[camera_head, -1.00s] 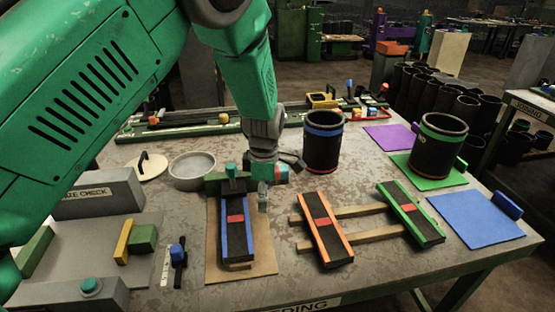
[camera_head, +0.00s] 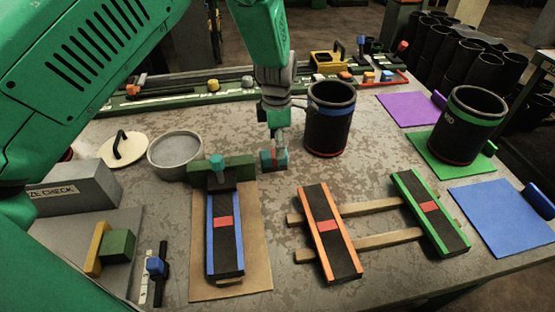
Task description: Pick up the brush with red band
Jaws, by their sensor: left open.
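My left gripper (camera_head: 274,140) points down over the middle of the table, right of the green clamp. It is open. A small teal block with a red band (camera_head: 274,160) shows at its tips; I cannot tell whether it touches them or whether it is the brush. A small upright item with a red top (camera_head: 402,47) stands in the red tray at the back right. It is too small to identify. My right gripper is not in view.
A flat sleeve with blue edges (camera_head: 225,245) lies under the green clamp (camera_head: 240,168). Orange-edged (camera_head: 325,215) and green-edged (camera_head: 425,195) sleeves lie on wooden bars. A black cylinder (camera_head: 330,125) stands close right of the gripper; a grey bowl (camera_head: 175,155) sits left.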

